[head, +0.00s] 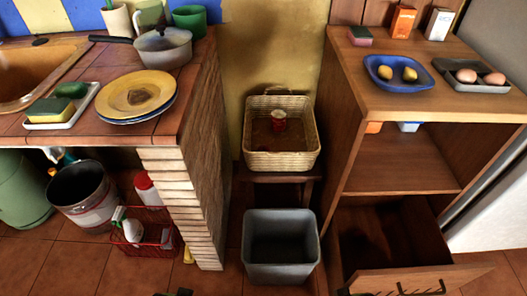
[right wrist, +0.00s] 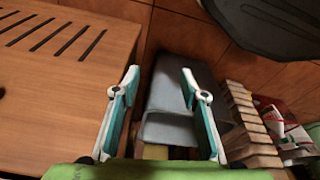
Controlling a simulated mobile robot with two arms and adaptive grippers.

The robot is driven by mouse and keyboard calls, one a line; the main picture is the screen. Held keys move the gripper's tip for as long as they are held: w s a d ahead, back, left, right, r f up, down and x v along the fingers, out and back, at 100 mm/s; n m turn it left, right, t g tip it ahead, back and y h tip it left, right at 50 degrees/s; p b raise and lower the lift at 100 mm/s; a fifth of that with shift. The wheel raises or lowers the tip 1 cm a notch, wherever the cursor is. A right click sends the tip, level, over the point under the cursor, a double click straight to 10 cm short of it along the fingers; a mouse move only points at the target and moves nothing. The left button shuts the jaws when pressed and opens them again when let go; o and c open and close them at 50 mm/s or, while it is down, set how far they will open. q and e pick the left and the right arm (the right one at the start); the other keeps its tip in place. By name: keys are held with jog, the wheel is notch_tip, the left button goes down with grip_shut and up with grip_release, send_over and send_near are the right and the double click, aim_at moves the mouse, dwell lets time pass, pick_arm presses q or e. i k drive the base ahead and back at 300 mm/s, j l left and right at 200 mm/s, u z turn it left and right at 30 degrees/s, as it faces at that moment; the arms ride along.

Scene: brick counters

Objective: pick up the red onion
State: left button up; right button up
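I cannot pick out a red onion for certain. A small red item with a pale top (head: 279,121) stands in the wicker basket (head: 283,161) on a low stand between the counters; it is too small to identify. My right gripper (right wrist: 160,78) is open in the right wrist view, with its two teal and white fingers apart and nothing between the tips. The grey bin (right wrist: 178,95) shows beyond and below them. The right gripper cannot be made out in the head view. My left gripper is not clearly in view.
The grey bin (head: 281,248) stands on the floor before the basket. An open drawer (head: 420,280) juts out at right. A brick pillar (head: 200,175) borders the gap on the left. Eggs, a blue dish (head: 383,84) with yellow items, plates (head: 120,112) and a pan (head: 163,52) occupy the counters.

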aim_at(265, 147)
jog(key=z, duration=1.9)
jog(key=u, duration=1.9)
jog(key=j+u, duration=0.45)
jog(key=j, duration=0.5)
